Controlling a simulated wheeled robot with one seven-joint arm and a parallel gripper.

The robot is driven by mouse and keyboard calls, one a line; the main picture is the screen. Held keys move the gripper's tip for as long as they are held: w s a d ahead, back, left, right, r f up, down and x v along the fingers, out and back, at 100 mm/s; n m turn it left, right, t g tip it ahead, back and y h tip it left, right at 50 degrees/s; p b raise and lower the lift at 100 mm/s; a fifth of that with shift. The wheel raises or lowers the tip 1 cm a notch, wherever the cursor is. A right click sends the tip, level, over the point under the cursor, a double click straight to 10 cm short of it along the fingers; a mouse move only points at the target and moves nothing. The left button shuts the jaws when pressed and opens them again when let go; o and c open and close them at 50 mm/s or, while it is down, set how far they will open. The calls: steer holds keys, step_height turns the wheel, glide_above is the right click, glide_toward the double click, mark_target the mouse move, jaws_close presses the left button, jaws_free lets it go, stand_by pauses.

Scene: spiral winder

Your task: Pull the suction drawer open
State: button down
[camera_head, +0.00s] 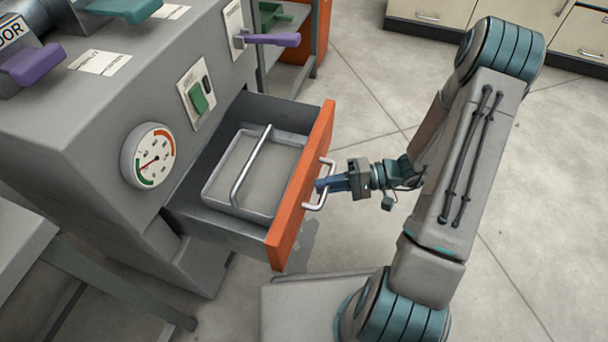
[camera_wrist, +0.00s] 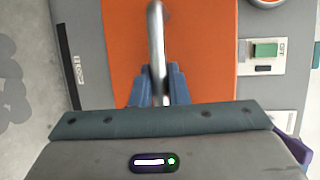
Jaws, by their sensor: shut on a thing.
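The suction drawer (camera_head: 300,187) has an orange front and stands pulled out of the grey machine in the head view. Its orange front also fills the middle of the wrist view (camera_wrist: 205,60). Inside the drawer lies a grey tray or frame (camera_head: 210,190) with a metal bar handle (camera_head: 250,165) across it. My gripper (camera_head: 322,185) is shut on the drawer's metal handle (camera_head: 328,170). In the wrist view the blue fingers (camera_wrist: 160,88) sit on both sides of the handle bar (camera_wrist: 155,40).
The machine's face carries a round gauge (camera_head: 148,155), a green switch (camera_head: 198,98) and a purple lever (camera_head: 272,39). A grey table (camera_head: 25,240) stands at the lower left. Cabinets (camera_head: 430,12) stand at the back. The floor right of my arm is clear.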

steer(key=shift+s+d, duration=0.3)
steer(key=shift+d, duration=0.45)
steer(key=shift+s+d, duration=0.35)
steer(key=shift+d, duration=0.45)
steer(key=shift+s+d, duration=0.3)
steer(key=shift+d, duration=0.55)
steer(key=c, duration=1.4)
jaws_free()
steer(key=shift+d, duration=0.15)
steer(key=shift+a, duration=0.2)
steer(key=shift+d, duration=0.1)
steer(key=d+r+p, duration=0.2)
steer(key=d+p, duration=0.2)
steer(key=d, duration=0.9)
steer(key=shift+d+r, duration=0.2)
steer(key=shift+d, duration=0.1)
